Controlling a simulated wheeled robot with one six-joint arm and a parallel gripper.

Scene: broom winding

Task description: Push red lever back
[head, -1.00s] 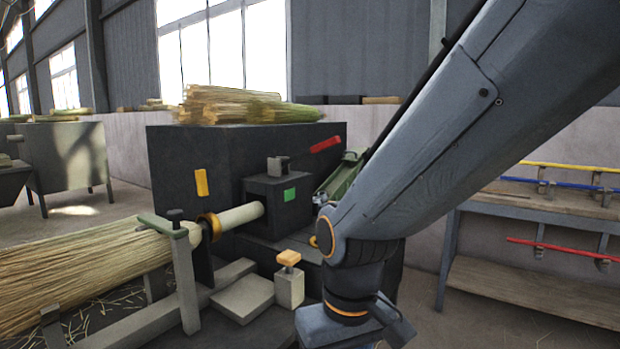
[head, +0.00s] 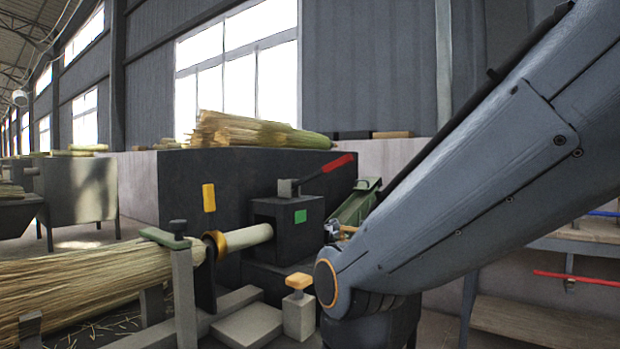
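The red lever (head: 338,163) has a red grip on a dark bar. The bar slants down to a grey block on top of the dark machine box (head: 267,220), which has a green square on its front. The red grip points up and to the right, in front of the large dark cabinet's upper edge. Nothing touches the lever in this view.
A bound straw bundle (head: 90,278) lies at left, its pale handle in an orange ring (head: 217,244). An orange-topped button post (head: 298,310) stands in front of the box. A green chute (head: 358,202) is partly behind my arm. More straw (head: 245,131) lies on the cabinet.

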